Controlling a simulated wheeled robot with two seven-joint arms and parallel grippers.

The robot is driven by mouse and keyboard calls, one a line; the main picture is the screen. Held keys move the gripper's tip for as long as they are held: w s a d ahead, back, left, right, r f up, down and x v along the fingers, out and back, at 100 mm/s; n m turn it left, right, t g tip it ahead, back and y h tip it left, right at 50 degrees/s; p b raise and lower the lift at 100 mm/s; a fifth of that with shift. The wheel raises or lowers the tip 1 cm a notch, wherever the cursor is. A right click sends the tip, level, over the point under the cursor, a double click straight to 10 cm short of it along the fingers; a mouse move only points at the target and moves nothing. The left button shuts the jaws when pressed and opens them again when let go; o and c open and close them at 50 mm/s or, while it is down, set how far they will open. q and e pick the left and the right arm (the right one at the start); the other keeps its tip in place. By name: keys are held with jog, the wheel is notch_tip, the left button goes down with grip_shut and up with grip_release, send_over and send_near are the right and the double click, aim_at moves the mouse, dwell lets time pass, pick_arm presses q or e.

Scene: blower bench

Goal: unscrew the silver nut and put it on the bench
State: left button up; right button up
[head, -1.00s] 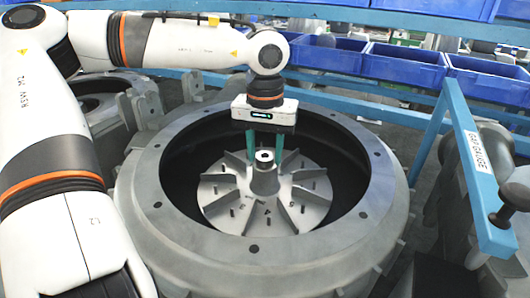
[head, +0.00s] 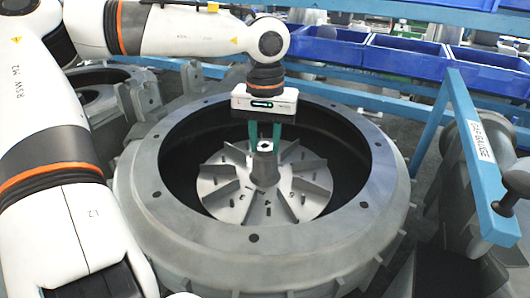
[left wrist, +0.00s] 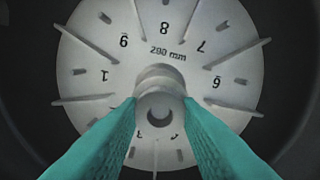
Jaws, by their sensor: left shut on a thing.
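The silver nut (head: 265,147) is at the top of the hub in the middle of the finned impeller wheel (head: 232,205), inside the round grey housing (head: 150,240). My left gripper (head: 265,140) comes down from above, its green fingers on either side of the nut and shut on it. In the left wrist view, the fingertips press the sides of the round silver nut (left wrist: 159,106), over the numbered wheel face (left wrist: 190,45). Whether the nut is still on its thread cannot be told. My right gripper is not in view.
The housing's thick rim (head: 390,190) surrounds the wheel. A blue gauge frame (head: 480,170) stands at the right, with a dark knob (head: 517,182). Blue bins (head: 405,60) line the back. Another grey casting (head: 100,100) is behind at the left.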

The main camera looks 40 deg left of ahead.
pick_arm(q)
jog(key=n+b, duration=0.2)
jog(key=n, duration=0.4)
jog(key=shift+f+n, duration=0.1)
jog(key=shift+n, duration=0.2)
jog(key=n+b, duration=0.2)
jog(key=n, duration=0.4)
jog(key=shift+b, duration=0.3)
jog(key=n+b, duration=0.1)
jog(key=n, duration=0.4)
jog(key=shift+b, duration=0.35)
jog(key=n+b, duration=0.1)
jog(key=n, duration=0.3)
jog(key=shift+n, duration=0.5)
jog(key=o, duration=0.8)
jog(key=shift+c, duration=0.2)
